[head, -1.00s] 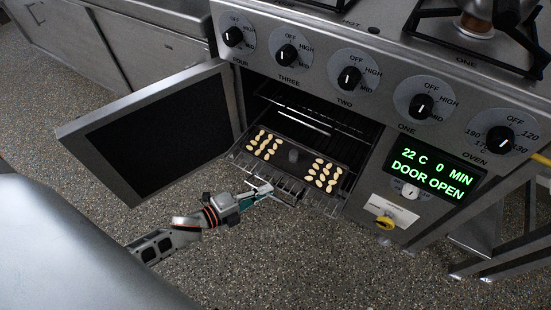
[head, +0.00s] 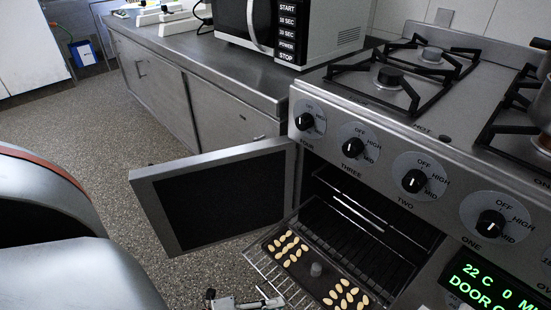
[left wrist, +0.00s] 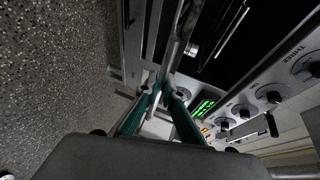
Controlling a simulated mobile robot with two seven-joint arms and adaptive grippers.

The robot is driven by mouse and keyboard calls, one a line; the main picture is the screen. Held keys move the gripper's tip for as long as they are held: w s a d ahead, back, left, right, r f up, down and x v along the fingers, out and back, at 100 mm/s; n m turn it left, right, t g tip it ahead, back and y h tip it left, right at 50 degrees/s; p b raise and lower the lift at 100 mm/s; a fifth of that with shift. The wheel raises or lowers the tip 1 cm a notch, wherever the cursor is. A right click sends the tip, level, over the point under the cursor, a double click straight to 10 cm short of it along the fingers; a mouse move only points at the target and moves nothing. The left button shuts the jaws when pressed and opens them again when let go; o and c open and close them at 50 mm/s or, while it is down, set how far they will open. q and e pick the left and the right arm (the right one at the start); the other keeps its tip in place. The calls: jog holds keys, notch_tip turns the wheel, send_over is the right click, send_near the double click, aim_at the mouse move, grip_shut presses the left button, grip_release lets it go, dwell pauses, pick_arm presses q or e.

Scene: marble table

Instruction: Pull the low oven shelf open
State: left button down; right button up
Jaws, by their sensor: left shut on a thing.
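The low oven shelf is a wire rack (head: 262,262) that sticks out of the open oven, its front edge cut off by the bottom of the head view. A dark tray (head: 294,262) with pale oval pieces and a small grey cylinder (head: 316,269) rests on it. My left gripper (head: 268,301) is at the bottom edge of the head view, by the rack's front left. In the left wrist view its green-sided fingers (left wrist: 164,92) are shut on a thin metal bar (left wrist: 176,48) of the shelf. My right gripper is not in view.
The oven door (head: 222,200) stands open to the left, above and behind my left gripper. An upper rack (head: 352,207) stays inside the oven. The stove's knobs (head: 415,181) and green display (head: 492,281) are at the right. The floor (head: 110,170) left of the door is clear.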

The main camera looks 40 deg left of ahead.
pick_arm(q)
jog(key=c, duration=2.2)
grip_release()
jog(key=shift+o, duration=0.2)
jog(key=v, duration=1.2)
